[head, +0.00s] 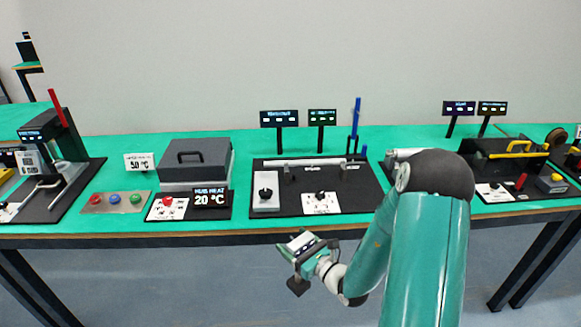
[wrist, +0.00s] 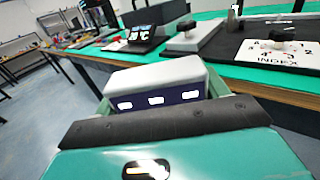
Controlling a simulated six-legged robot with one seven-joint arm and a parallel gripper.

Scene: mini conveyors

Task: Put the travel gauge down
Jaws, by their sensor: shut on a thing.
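My gripper (head: 303,252) hangs in front of the table's front edge, lower than the tabletop in the head view. It is shut on the travel gauge (head: 299,241), a small block with a pale top and a dark face. In the wrist view the gauge (wrist: 158,78) shows a light grey top and a dark blue face with three white marks, held between the green fingers. The gauge is apart from the table. Its underside is hidden.
The green tabletop (head: 240,228) holds a black conveyor board (head: 350,198) with a knob and an index card, behind my gripper. Left of it stand a 20 °C display (head: 211,198), a grey lidded box (head: 195,162) and a button plate (head: 116,203). Bare strips run between the stations.

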